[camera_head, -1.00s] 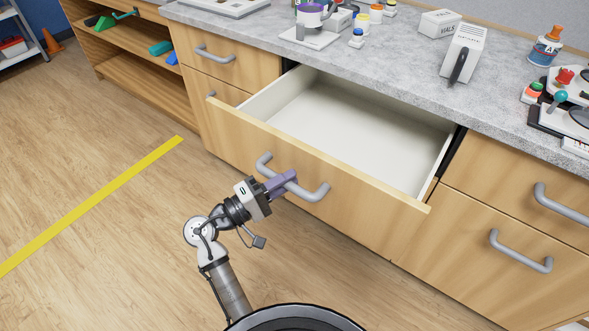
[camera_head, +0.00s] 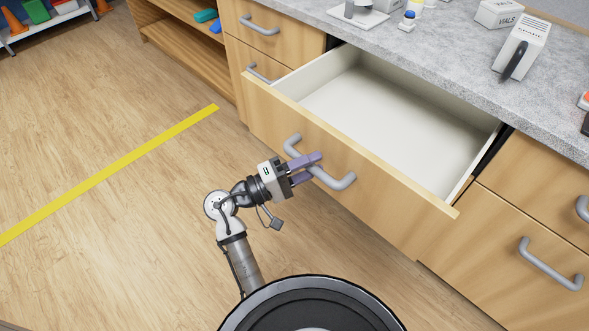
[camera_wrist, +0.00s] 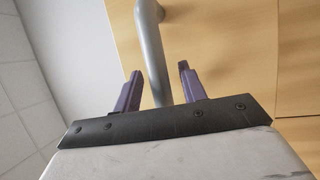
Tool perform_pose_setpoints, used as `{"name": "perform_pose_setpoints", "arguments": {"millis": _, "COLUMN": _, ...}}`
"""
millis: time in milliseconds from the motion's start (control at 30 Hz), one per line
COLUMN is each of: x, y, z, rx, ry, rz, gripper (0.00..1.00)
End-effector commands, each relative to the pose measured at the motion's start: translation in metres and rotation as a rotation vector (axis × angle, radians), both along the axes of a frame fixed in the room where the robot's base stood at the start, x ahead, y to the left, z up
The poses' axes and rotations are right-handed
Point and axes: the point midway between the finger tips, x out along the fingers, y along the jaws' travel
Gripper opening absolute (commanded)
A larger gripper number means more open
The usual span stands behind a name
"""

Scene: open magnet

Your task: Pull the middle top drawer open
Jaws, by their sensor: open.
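The middle top drawer (camera_head: 400,120) stands far out from the cabinet in the head view, its white inside bare and empty. Its grey bar handle (camera_head: 336,180) is on the wooden front. My gripper (camera_head: 314,168) is at the handle with its purple fingers apart. In the wrist view the handle (camera_wrist: 152,50) runs between the two open fingers of my gripper (camera_wrist: 158,85), with gaps beside it. The fingers do not clamp it.
The grey countertop (camera_head: 430,70) above holds a white device (camera_head: 522,47), a vials box (camera_head: 498,13) and small bottles. Closed drawers flank the open one. An open shelf (camera_head: 185,50) is at upper left. The wood floor with a yellow stripe (camera_head: 110,172) is clear at left.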

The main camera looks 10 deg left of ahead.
Motion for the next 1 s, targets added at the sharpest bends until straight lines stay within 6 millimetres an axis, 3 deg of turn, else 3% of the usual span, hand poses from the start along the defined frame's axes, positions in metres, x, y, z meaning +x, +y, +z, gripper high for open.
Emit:
{"name": "perform_pose_setpoints", "arguments": {"millis": 600, "x": -0.059, "y": 0.100, "z": -0.022, "rx": -0.001, "ry": -0.002, "rz": 0.005, "gripper": 0.41}}
{"name": "perform_pose_setpoints", "arguments": {"millis": 1000, "x": -0.069, "y": 0.114, "z": -0.025, "rx": 0.000, "ry": 0.000, "rz": 0.001, "gripper": 0.41}}
